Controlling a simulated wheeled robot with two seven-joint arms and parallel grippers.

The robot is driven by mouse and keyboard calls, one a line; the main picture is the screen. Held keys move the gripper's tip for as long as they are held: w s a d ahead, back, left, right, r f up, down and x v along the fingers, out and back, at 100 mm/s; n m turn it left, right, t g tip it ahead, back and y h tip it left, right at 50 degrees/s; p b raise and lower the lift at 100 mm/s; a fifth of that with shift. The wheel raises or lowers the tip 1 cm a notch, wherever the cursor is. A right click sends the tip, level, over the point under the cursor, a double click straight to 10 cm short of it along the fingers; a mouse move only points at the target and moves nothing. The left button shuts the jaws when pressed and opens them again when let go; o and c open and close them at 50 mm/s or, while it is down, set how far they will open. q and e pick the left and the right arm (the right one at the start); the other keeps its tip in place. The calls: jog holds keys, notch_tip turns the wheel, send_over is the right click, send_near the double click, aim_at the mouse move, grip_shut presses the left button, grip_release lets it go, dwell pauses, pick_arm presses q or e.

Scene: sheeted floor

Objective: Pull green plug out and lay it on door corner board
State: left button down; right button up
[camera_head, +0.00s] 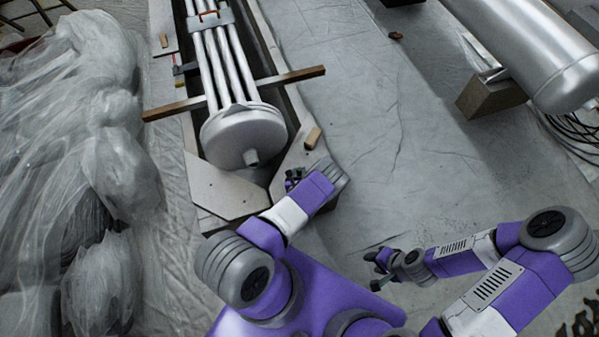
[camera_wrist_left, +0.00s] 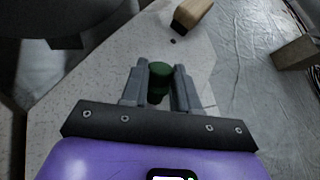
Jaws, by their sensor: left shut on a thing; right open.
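The green plug (camera_wrist_left: 159,82) is a short dark green cylinder between the fingers of my left gripper (camera_wrist_left: 161,88) in the left wrist view. The left gripper is shut on it, above a pale speckled corner board (camera_wrist_left: 110,75). I cannot tell whether the plug is still seated or clear of the board. In the head view the left gripper (camera_head: 292,180) is beside the right-hand corner board (camera_head: 306,157), and the plug cannot be made out there. Another pale corner board (camera_head: 222,187) lies to the left. My right gripper (camera_head: 375,268) is open and empty, over the sheeted floor.
A metal tube bundle with a round end cap (camera_head: 240,137) lies in the trough, over a wooden crossbar (camera_head: 292,77). A small wooden block (camera_head: 313,138) rests on the right-hand board. A large cylinder (camera_head: 545,60) is at the upper right; plastic-wrapped heaps (camera_head: 75,130) fill the left.

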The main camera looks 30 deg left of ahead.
pick_arm(q)
jog(key=shift+f, duration=0.4)
dwell(0.3)
jog(key=c, duration=0.8)
grip_release()
jog(key=p+v, duration=0.3)
jog(key=v, duration=0.4)
jog(key=shift+s+d+r, duration=0.1)
jog(key=shift+s+r, duration=0.1)
